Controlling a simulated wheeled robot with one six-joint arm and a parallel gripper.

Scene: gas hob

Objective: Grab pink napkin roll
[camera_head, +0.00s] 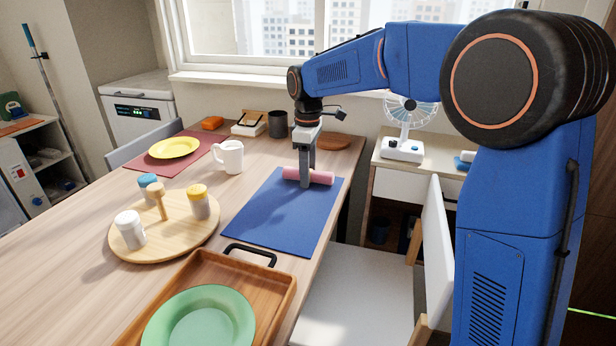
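The pink napkin roll (323,178) lies on its side on the blue placemat (272,222), near the mat's far end. My gripper (307,175) points straight down over the middle of the roll. Its near finger passes in front of the roll and hides part of it. The other finger is mostly hidden behind. The fingers appear to be on either side of the roll, but I cannot tell whether they touch it. The roll seems to rest on the mat.
A white mug (230,157) stands left of the mat. A round wooden board (172,236) holds several shakers. A wooden tray (274,290) with a green plate (200,322) is in front. A dark cup (277,124) stands behind. A white chair (360,290) is at right.

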